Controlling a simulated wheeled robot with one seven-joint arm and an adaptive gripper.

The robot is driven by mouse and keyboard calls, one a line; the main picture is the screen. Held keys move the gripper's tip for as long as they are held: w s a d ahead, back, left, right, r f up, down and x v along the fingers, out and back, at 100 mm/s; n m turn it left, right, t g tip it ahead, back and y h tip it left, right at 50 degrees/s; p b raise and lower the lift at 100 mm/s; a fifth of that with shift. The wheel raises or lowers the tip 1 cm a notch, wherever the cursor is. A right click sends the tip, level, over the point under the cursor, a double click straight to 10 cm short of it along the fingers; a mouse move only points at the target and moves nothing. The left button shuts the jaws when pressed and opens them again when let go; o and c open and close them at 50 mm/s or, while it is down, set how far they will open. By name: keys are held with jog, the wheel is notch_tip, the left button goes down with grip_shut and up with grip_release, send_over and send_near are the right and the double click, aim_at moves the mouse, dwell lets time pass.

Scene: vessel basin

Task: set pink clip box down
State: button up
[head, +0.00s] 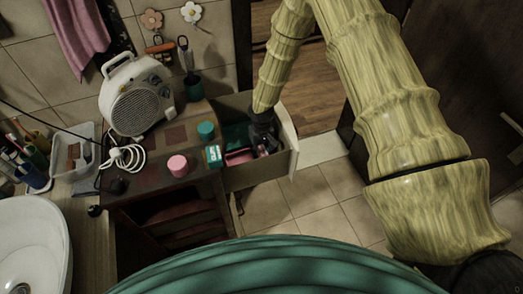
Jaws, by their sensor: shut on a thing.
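My gripper (265,143) reaches down into an open drawer (291,157) to the right of the small cabinet. It is shut on the pink clip box (240,156), which shows only as a small pink patch low in the drawer, beside the fingers. The fingers and the dark wrist hide much of the box. I cannot tell whether the box touches the drawer floor.
On the cabinet top stand a pink round tub (178,165), a teal round tub (206,131), a small teal box (213,154), a fan heater (140,98) and a coiled white cable (125,155). Tiled floor (325,200) lies open right of the drawer.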

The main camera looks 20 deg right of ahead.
aim_at(261, 150)
jog(key=shift+f, duration=0.15)
jog(key=o, duration=1)
notch_tip(261, 150, up, 12)
jog(key=b, duration=0.3)
jog(key=shift+r, duration=0.2)
